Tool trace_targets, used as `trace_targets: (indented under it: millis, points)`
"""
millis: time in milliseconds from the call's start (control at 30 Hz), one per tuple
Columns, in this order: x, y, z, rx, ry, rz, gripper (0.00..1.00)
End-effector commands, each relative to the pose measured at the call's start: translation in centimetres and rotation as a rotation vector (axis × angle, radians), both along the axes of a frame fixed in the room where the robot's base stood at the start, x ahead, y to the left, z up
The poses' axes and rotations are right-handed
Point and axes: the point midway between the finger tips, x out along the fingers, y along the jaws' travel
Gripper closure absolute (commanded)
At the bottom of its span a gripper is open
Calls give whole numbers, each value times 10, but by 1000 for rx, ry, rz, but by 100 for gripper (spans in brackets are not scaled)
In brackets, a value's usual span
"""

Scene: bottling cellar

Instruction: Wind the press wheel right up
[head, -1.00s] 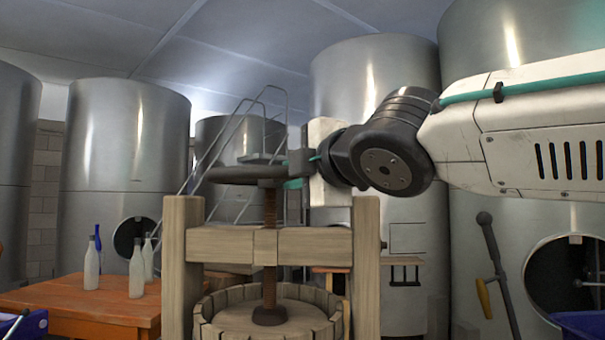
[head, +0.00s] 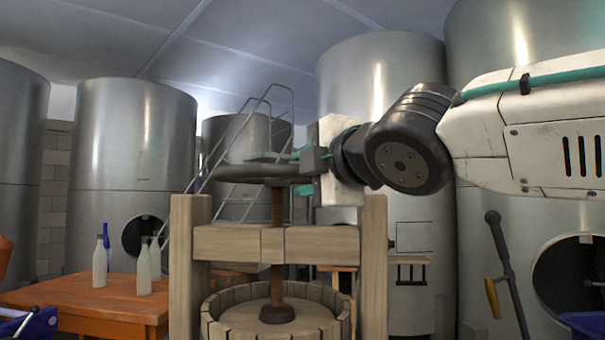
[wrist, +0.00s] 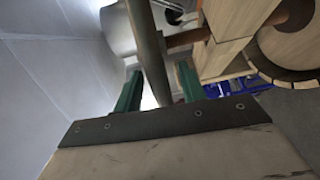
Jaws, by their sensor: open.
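The press wheel (head: 235,173) is a dark, flat disc seen nearly edge-on in the head view. It sits on top of the reddish-brown screw (head: 278,205), above the wooden crossbeam. My gripper (head: 302,172) is at the wheel's right edge, with one green finger above the rim and one below. In the wrist view my gripper (wrist: 158,90) is open. The wheel's dark rim (wrist: 149,50) passes between its two fingers, with gaps visible beside it. The screw's foot rests on the round plate (head: 250,318) in the slatted basket. The wheel's far side is partly unclear.
The wooden frame has a left post (head: 188,265) and a right post (head: 373,265) beneath my arm. An orange table (head: 85,300) with several bottles stands at left. Steel tanks (head: 135,150) and a metal stair (head: 215,150) stand behind. The air above the wheel looks clear.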

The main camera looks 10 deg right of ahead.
Motion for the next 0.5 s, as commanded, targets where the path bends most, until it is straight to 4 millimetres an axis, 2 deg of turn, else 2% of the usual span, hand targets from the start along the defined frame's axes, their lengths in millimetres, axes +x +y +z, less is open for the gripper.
trace_targets:
  millis: [300,500]
  points:
    - [-50,-19,4,1,-2,2,60]
    - [-64,-24,4,1,1,0,60]
